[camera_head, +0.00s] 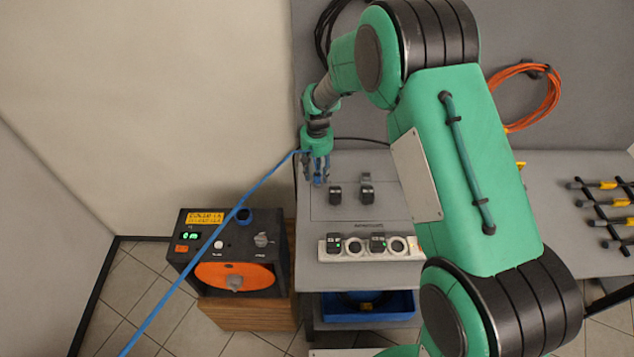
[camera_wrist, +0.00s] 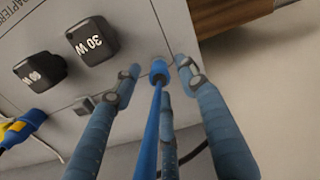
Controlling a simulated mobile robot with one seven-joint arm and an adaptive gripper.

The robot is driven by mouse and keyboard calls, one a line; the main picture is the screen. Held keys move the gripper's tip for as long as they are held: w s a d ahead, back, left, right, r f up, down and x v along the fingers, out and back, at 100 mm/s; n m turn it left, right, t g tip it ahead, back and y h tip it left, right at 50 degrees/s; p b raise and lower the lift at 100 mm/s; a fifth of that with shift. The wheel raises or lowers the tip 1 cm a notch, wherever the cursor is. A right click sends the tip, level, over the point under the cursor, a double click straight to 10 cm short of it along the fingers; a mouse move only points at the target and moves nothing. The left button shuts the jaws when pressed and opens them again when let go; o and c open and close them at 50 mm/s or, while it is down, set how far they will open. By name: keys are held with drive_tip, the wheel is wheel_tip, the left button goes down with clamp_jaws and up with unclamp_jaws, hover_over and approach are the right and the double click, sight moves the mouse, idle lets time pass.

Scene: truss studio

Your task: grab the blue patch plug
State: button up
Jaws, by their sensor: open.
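The blue patch plug (camera_wrist: 158,71) shows in the wrist view at the panel surface, with its blue cable (camera_wrist: 147,140) running toward the camera. My gripper (camera_wrist: 157,68) is open, with a fingertip on either side of the plug and a further finger below it. I see gaps between the side fingertips and the plug. In the head view my gripper (camera_head: 317,168) points down over the left edge of the grey bench, and the blue cable (camera_head: 215,238) stretches from it to the lower left. The plug itself is hard to make out there among the fingers.
Two black adapters, one marked 30 W (camera_wrist: 92,41) and another (camera_wrist: 40,71), stand beside the plug. A blue and yellow connector (camera_wrist: 22,128) lies farther left. In the head view a power strip (camera_head: 372,247) is nearer, and a black control box (camera_head: 230,250) stands left of the bench.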

sight(317, 174)
drive_tip(key=shift+f, duration=1.6)
clamp_jaws()
